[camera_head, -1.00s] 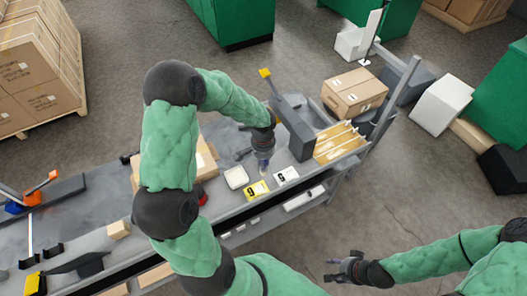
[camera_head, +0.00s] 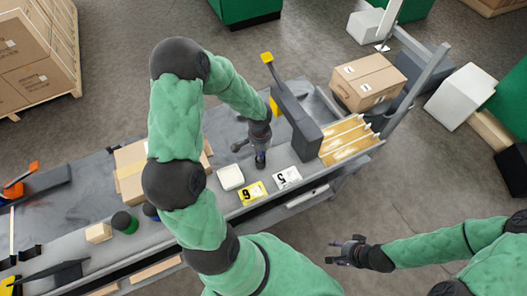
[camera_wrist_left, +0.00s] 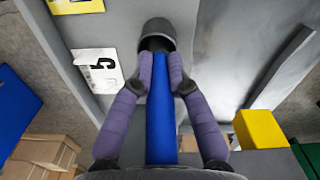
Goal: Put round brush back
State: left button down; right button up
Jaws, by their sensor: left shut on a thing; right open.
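My left gripper (camera_wrist_left: 160,75) is shut on a blue handle, seemingly the round brush (camera_wrist_left: 160,115), in the left wrist view. Its far end is black and meets a dark round cylinder (camera_wrist_left: 157,30); I cannot tell whether this is the brush head or a holder around it. In the head view the left gripper (camera_head: 260,155) points down over the grey bench (camera_head: 222,205), behind the number cards; the brush is hardly distinguishable there. My right gripper (camera_head: 345,250) is open and empty, over the floor in front of the bench.
A yellow 6 card (camera_head: 251,193), a white 5 card (camera_head: 287,178) and a white dish (camera_head: 230,177) lie near the left gripper. A dark upright box (camera_head: 297,127) stands close to its right, beside a divided tray (camera_head: 348,140).

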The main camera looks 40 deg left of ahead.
pick_arm(q)
jog(key=shift+d+f, duration=0.1)
jog(key=shift+s+d, duration=0.1)
jog(key=shift+s, duration=0.05)
jog(key=shift+f+b, duration=0.25)
jog(key=shift+b, duration=0.1)
jog(key=c, duration=1.2)
grip_release()
jog(key=shift+r+p, duration=0.5)
jog(key=shift+p, duration=0.05)
notch_tip(320, 180, up, 12)
jog(key=p, duration=0.3)
jog(key=shift+f, duration=0.15)
